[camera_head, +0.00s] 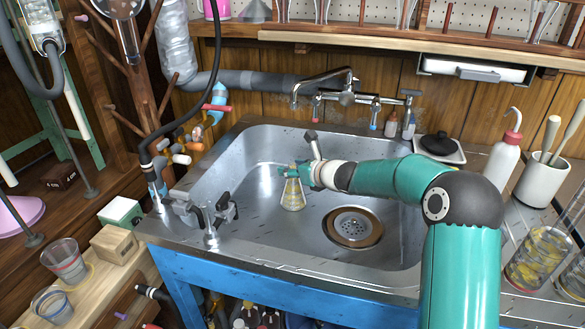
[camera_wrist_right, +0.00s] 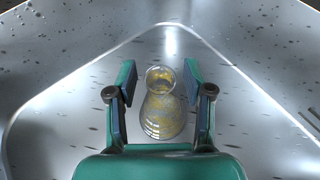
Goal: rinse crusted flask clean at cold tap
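A small conical glass flask (camera_head: 293,196) with a yellow, speckled crust stands in the steel sink (camera_head: 270,235), left of the drain. In the right wrist view the flask (camera_wrist_right: 162,112) is upright between my fingers. My right gripper (camera_head: 297,172) is at its neck; in the wrist view the right gripper (camera_wrist_right: 160,82) is open, with a visible gap on each side of the neck. The tap (camera_head: 346,97) is on the back wall above the sink, with a red-marked outlet on the left and a blue-marked one (camera_head: 374,116) on the right. My left gripper is not in view.
The drain (camera_head: 353,227) lies right of the flask. A white wash bottle (camera_head: 504,150), a brush pot (camera_head: 541,181) and a crusted beaker (camera_head: 540,257) stand right of the sink. Metal fittings (camera_head: 208,217) rise from its left rim. The front of the basin is clear.

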